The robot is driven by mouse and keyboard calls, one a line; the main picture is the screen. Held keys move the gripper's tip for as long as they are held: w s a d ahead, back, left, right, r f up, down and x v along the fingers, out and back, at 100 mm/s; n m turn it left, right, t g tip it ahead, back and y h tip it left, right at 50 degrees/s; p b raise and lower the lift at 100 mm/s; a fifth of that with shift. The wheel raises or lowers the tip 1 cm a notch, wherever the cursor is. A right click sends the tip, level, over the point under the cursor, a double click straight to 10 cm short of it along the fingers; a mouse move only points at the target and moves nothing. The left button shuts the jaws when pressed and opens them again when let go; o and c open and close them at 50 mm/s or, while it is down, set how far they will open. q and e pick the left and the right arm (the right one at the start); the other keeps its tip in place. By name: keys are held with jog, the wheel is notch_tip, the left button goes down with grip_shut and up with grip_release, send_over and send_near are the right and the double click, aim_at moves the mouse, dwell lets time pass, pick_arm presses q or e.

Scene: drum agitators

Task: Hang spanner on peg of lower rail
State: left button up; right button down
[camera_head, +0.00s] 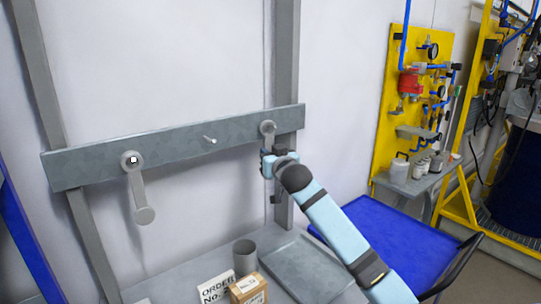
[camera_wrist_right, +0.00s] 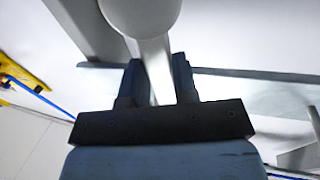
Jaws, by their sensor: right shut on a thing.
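The grey rail (camera_head: 175,153) runs across the frame, rising to the right. One grey spanner (camera_head: 140,193) hangs by its upper ring around the left peg (camera_head: 134,160). The middle peg (camera_head: 210,140) is bare. My right gripper (camera_head: 271,166) is shut on the handle of a second grey spanner (camera_head: 268,128), whose round upper end is in front of the rail's right part. I cannot tell if that end is around a peg. In the right wrist view the spanner (camera_wrist_right: 152,52) passes between the fingers (camera_wrist_right: 156,82), its round end beyond them. My left gripper is not in view.
Below the rail is a grey table with a grey cup (camera_head: 244,257), a cardboard box (camera_head: 249,289), an order card (camera_head: 215,288) and a shallow grey tray (camera_head: 307,272). A blue surface (camera_head: 400,246) and a yellow panel (camera_head: 411,50) with gauges are at the right.

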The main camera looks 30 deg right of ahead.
jog(key=c, duration=0.8)
grip_release()
